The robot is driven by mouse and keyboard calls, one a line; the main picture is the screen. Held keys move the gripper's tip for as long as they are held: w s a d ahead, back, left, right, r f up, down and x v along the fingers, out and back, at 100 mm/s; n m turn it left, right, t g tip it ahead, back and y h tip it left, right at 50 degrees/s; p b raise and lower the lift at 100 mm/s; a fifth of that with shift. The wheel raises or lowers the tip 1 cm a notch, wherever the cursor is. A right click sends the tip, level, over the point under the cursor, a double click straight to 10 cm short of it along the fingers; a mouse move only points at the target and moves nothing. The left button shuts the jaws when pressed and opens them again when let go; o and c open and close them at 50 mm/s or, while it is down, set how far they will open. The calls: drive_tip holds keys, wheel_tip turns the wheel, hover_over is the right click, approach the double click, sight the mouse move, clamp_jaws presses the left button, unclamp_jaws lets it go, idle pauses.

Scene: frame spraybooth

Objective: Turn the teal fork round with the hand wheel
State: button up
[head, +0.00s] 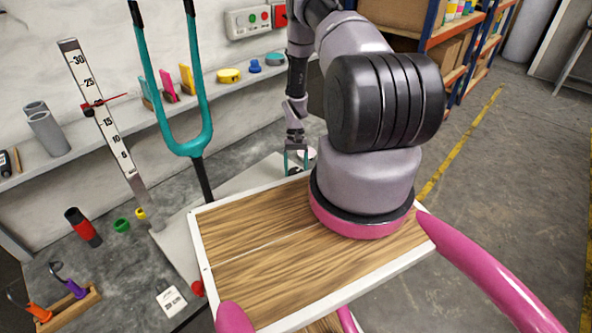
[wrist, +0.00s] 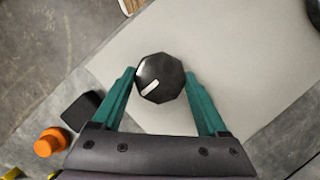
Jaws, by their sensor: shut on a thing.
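The teal fork (head: 205,134) stands upright on a dark post in the head view, with its two prongs pointing up and the tips near the top edge. The hand wheel (wrist: 160,78) is a black many-sided knob with a white bar mark, seen from above in the wrist view. The bar slants from lower left to upper right. My gripper (wrist: 160,84) has its teal fingers on either side of the knob and is shut on it. In the head view my gripper (head: 296,161) is small, behind the wooden board, and the knob is partly hidden there.
A wood-grain board (head: 300,245) with a white rim lies in front of my gripper. A ruler post (head: 105,120) stands left of the fork. A shelf (head: 85,150) runs along the wall. An orange object (wrist: 50,142) and a black block (wrist: 82,110) lie left of my gripper.

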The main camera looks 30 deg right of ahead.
drive_tip(key=o, duration=1.3)
drive_tip(key=shift+c, duration=0.2)
drive_tip(key=v, duration=1)
drive_tip(key=shift+r, duration=0.4)
drive_tip(key=shift+w, duration=0.1)
drive_tip(key=a+r+t, duration=0.3)
drive_tip(key=r, duration=1.5)
drive_tip(key=a+r+t, duration=0.2)
drive_tip(key=a+r, duration=0.2)
drive_tip(key=r, duration=1.3)
drive_tip(key=s+a+r+t, duration=0.2)
drive_tip(key=s+r, duration=0.3)
drive_tip(key=r, duration=0.2)
drive_tip(key=s+a+r+t, duration=0.1)
drive_tip(key=s+a+r, duration=0.2)
drive_tip(key=s+r, duration=0.3)
drive_tip(key=s+a+r+t, duration=0.1)
drive_tip(key=s+r, duration=0.2)
drive_tip(key=s, duration=0.3)
drive_tip(key=s+a+r+t, duration=0.2)
drive_tip(key=s+r, duration=0.1)
drive_tip(key=s, duration=0.4)
drive_tip(key=shift+a+r+n, duration=0.25)
drive_tip(key=shift+r+n, duration=0.15)
